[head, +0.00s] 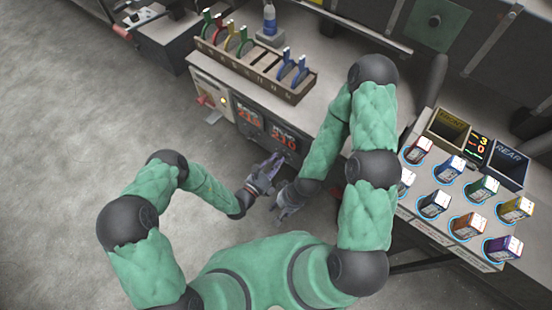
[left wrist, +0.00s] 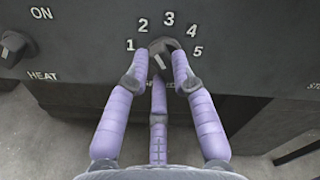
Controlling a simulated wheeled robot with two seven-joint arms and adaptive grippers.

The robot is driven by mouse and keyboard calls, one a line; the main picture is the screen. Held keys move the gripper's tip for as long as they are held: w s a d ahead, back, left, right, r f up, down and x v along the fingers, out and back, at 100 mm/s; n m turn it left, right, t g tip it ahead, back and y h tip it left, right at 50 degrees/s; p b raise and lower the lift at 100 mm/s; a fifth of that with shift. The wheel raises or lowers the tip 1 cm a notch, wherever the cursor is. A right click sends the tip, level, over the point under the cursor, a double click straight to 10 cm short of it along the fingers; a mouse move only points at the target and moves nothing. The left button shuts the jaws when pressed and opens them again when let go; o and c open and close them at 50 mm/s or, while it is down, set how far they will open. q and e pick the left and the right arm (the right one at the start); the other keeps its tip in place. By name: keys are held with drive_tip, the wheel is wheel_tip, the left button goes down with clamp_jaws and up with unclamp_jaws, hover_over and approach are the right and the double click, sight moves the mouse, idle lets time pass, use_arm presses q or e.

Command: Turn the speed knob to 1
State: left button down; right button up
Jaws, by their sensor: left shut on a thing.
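The speed knob (left wrist: 163,48) is a dark round knob on the dark machine panel in the left wrist view, with white numbers 1 to 5 arched around it. A pale mark shows on its face; I cannot tell which number it points to. My left gripper (head: 270,167) is at the front of the machine in the head view. In the left wrist view its purple fingers are shut on the knob from both sides, with a third finger below. My right gripper (head: 286,203) is just below it in the head view, away from the panel; its opening is unclear.
A second knob (left wrist: 13,47) beside ON and HEAT labels is left of the speed knob. A rack (head: 257,68) of coloured-handled tools stands on the machine, above red displays (head: 284,138). Several coloured boxes (head: 480,188) stand on the right table. Floor at left is clear.

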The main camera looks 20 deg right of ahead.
use_arm(q)
drive_tip(key=shift+s+d+f+n+p, duration=0.1)
drive_tip(key=shift+n+p, duration=0.85)
drive_tip(key=shift+n, duration=1.3)
drive_tip(key=shift+f+n+p, duration=0.1)
drive_tip(key=shift+n+p, duration=0.8)
drive_tip(key=shift+n, duration=1.35)
drive_tip(key=c, duration=1)
unclamp_jaws()
drive_tip(key=shift+c, duration=0.2)
drive_tip(key=v, duration=1.2)
